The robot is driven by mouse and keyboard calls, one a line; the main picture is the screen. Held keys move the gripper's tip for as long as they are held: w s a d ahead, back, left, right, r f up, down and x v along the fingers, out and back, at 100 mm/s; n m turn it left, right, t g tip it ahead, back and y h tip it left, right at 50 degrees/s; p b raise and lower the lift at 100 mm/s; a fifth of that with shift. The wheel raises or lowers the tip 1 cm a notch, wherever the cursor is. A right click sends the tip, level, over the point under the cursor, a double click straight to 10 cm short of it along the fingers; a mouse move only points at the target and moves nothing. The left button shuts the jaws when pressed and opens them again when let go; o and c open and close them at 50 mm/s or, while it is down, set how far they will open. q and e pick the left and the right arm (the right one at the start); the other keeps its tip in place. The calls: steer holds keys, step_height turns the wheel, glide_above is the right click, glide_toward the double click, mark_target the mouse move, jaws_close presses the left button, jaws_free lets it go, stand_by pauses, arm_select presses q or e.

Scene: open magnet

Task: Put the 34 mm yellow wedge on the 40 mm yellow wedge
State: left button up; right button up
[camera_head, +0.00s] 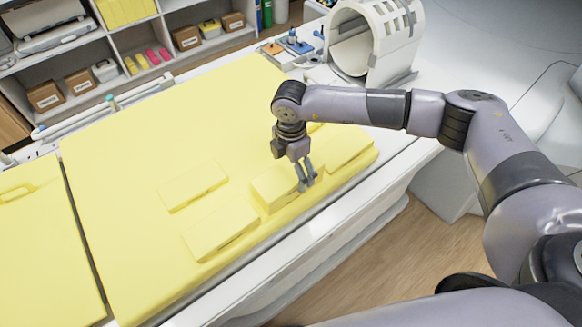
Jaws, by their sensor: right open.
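Several yellow wedges lie on the yellow mattress of the table. I cannot tell from their looks which is the 34 mm and which the 40 mm one. One wedge (271,190) lies right at my right gripper (307,183). The gripper points down, open, with its fingertips at that wedge's right end; I cannot tell whether they touch it. A wedge (346,149) lies to the right of the gripper, partly behind it. Another wedge (220,234) lies at the front left, and a flatter one (192,186) lies behind that. My left gripper is not in view.
The yellow mattress (120,180) has free room on its left. A yellow bit (315,127) shows behind my right wrist. A white head coil (375,40) and small items stand at the table's far end. Shelves (100,50) with boxes stand behind.

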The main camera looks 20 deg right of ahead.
mark_target(291, 170)
steer(key=shift+r, duration=0.1)
steer(key=shift+r+p, duration=0.3)
steer(key=shift+p, duration=0.1)
step_height(291, 170, up, 12)
steer(key=b, duration=0.5)
